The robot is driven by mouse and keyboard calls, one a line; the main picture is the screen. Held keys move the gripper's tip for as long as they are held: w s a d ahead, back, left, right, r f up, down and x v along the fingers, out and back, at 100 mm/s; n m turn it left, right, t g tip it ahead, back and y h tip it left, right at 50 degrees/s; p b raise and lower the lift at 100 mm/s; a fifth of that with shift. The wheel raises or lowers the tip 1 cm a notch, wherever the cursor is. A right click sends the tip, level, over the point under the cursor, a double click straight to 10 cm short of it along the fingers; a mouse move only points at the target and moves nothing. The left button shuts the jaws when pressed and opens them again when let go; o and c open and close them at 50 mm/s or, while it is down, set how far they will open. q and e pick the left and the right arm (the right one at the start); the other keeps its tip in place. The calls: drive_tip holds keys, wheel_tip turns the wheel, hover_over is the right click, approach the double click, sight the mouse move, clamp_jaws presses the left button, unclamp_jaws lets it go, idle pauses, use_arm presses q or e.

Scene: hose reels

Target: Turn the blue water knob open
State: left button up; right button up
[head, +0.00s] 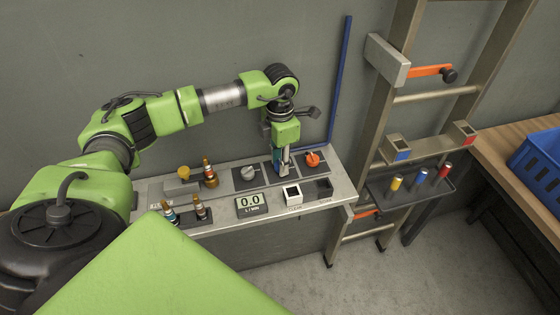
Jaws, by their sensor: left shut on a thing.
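My left gripper (282,172) points straight down over the bench panel, between a grey knob and an orange knob. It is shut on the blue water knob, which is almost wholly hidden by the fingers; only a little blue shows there. How far the knob is turned cannot be seen. The small display (250,202) in front of the knobs reads 0.0 L/MIN. My right gripper is not in view.
The grey knob (249,173) and orange knob (313,159) sit close on either side. Brass fittings (209,172) stand on the left of the bench (231,216). A blue pipe (341,80) runs up the wall. A ladder-like rack (384,110) and blue crate (541,166) are right.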

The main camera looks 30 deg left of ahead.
use_arm(q)
drive_tip(key=shift+f+m, duration=0.1)
drive_tip(key=shift+m, duration=0.2)
drive_tip(key=m+b, duration=0.2)
drive_tip(key=b, duration=0.1)
drive_tip(key=shift+f+m, duration=0.15)
drive_tip(key=shift+m, duration=0.15)
drive_tip(key=m+b, duration=0.4)
drive_tip(key=m, duration=0.1)
drive_tip(key=shift+w, duration=0.1)
drive_tip(key=m+b, duration=0.2)
drive_tip(key=m, duration=0.2)
drive_tip(key=shift+m, duration=0.4)
drive_tip(key=shift+r+m+b, duration=0.15)
drive_tip(key=shift+m+b, duration=0.45)
drive_tip(key=shift+m, duration=0.65)
drive_tip(key=shift+r+m+b, duration=0.1)
drive_tip(key=shift+m+b, duration=0.5)
drive_tip(key=shift+m, duration=0.65)
drive_tip(key=o, duration=1.1)
